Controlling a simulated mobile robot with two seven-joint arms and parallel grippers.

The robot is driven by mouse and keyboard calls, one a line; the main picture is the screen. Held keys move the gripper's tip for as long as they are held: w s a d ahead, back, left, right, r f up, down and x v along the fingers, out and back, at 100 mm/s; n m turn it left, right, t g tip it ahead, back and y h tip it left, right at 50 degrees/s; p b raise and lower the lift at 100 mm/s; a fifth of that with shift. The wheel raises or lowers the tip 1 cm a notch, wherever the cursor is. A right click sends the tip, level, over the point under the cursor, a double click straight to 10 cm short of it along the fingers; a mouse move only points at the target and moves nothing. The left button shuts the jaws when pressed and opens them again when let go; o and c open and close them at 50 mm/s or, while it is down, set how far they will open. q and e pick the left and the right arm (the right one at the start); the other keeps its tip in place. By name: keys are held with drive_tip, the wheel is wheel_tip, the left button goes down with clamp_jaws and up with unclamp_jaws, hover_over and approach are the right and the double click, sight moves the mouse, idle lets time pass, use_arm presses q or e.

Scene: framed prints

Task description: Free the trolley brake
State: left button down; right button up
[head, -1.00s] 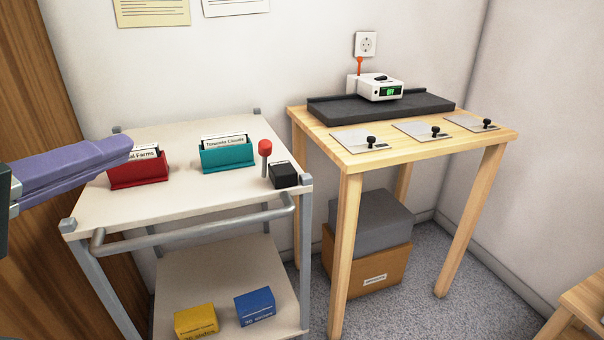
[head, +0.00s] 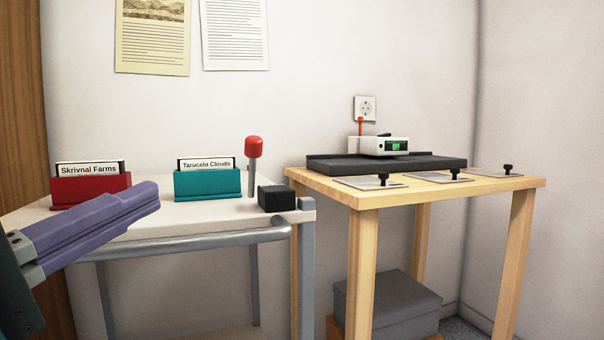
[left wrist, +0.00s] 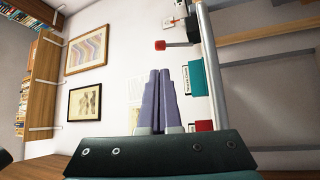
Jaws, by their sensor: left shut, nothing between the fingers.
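The trolley (head: 150,224) is a pale top on grey posts with a grey push bar along the front. A brake lever, a grey stem with a red knob (head: 254,147), stands upright near the right end of the top, beside a small black block (head: 277,197). The knob also shows in the left wrist view (left wrist: 160,45). My left gripper (head: 152,196) has purple fingers, shut and empty. In the head view it is left of the lever, apart from it, overlapping the red holder. My right gripper is not in view.
A red card holder (head: 64,189) and a teal card holder (head: 207,184) stand on the trolley top left of the lever. A wooden table (head: 420,190) stands to the right, with a black tray and a small device (head: 383,146). Two sheets hang on the wall.

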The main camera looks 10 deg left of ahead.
sight(249, 148)
use_arm(q)
drive_tip(key=b+x, duration=0.3)
drive_tip(key=x, duration=1.1)
drive_tip(key=shift+b, duration=0.4)
